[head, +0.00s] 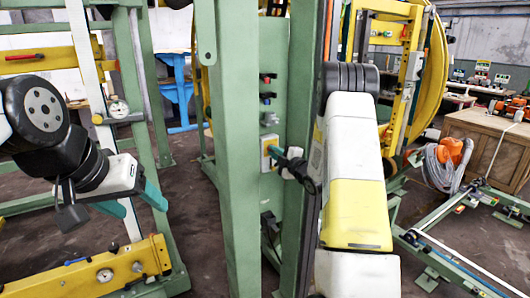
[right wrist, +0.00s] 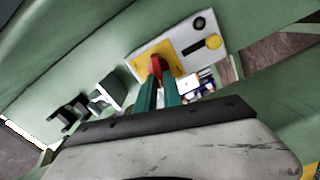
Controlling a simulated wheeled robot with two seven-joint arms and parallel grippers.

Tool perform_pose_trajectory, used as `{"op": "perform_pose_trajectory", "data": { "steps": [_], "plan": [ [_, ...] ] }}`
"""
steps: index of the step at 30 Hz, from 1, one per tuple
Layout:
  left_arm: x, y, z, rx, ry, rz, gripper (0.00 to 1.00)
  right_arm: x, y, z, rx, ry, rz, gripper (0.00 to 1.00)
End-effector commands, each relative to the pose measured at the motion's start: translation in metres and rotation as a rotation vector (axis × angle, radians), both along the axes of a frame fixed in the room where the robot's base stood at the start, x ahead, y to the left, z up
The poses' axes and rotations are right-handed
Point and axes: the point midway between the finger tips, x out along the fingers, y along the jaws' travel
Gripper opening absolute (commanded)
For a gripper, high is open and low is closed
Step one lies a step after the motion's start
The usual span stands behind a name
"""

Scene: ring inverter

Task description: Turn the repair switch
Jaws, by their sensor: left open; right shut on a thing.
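The repair switch is a red knob (right wrist: 155,64) on a yellow plate, part of a pale box (right wrist: 193,38) on the green frame in the right wrist view. In the head view the box (head: 266,146) shows on the green post, partly hidden by my right gripper (head: 274,154). In the right wrist view the teal fingertips of my right gripper (right wrist: 158,76) are shut on the red knob. My left gripper (head: 135,206) is open and empty at the left in the head view, well away from the switch.
Small red and blue knobs (head: 266,88) sit above the switch box on the green post. A wide green upright (head: 230,150) stands just left of it. A yellow beam with gauges (head: 95,268) lies below my left gripper. A wooden crate (head: 490,140) stands at right.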

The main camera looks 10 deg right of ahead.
Motion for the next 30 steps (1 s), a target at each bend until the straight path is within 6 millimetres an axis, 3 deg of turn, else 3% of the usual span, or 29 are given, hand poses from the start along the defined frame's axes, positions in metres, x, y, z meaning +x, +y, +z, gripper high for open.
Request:
{"op": "perform_pose_trajectory", "data": {
  "steps": [12,30],
  "plan": [
    [0.0,0.0,0.0,0.0,0.0,0.0,0.65,-0.0007,0.001,-0.0041,-0.235,-0.082,0.002,0.0],
    [0.0,0.0,0.0,0.0,0.0,0.0,0.65,-0.0008,0.0013,-0.0051,-0.292,-0.103,0.002,0.0]
  ]
}}
